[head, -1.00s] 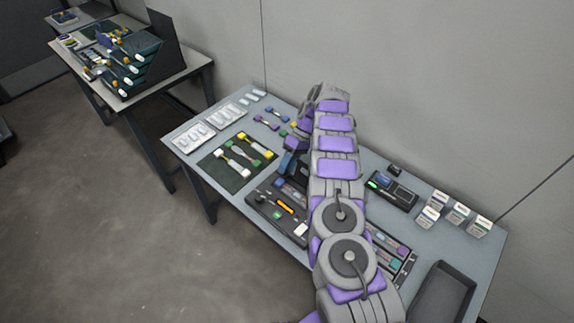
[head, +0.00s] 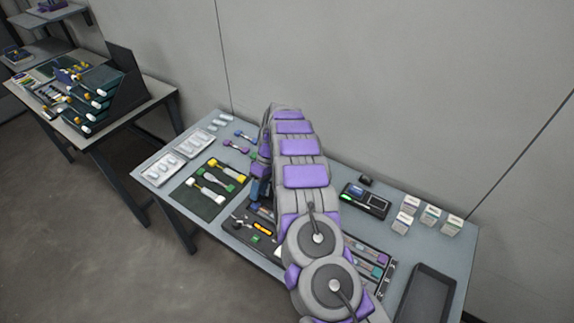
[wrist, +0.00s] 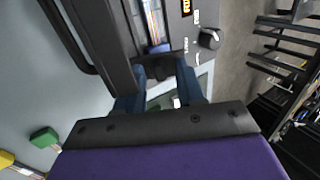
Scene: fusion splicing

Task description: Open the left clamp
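The fusion splicer (head: 240,222) is a dark unit on the bench with an orange display, partly hidden by my arm. In the wrist view its panel (wrist: 188,25) shows the orange display and a round knob. My gripper (wrist: 160,78) reaches down over the splicer, its blue fingers apart. A small dark part (wrist: 160,66) lies between or just beyond the fingertips; I cannot tell if it is the left clamp or if they touch it. In the head view the blue fingers (head: 259,190) show left of my arm. The clamps are hidden there.
The dark mat (head: 200,203) with colored connectors lies left of the splicer. A small black device (head: 365,200), several small boxes (head: 432,215) and an empty dark tray (head: 425,292) are at the right. A second table (head: 150,90) stands further left.

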